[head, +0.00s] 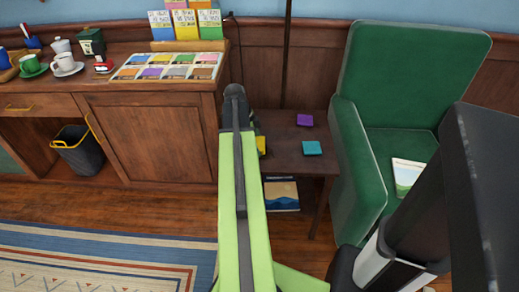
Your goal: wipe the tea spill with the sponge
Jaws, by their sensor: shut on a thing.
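My lime-green arm (240,190) reaches up the middle of the view to a dark joint. My gripper (257,128) is mostly hidden behind it, at the left side of the small dark wood table (290,160). Only a sliver of dark parts shows. It is shut on what looks like the sponge (261,145), a yellow patch just right of the arm. I cannot tell whether the sponge touches the tabletop. I cannot make out the tea spill; part of the tabletop is hidden by the arm.
A purple square (304,120) and a teal square (312,148) lie on the table. A green armchair (400,130) stands close on the right, with a booklet (407,174) on its seat. A wood cabinet (150,138) with cups and sample cards is on the left. The floor in front has a rug (100,262).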

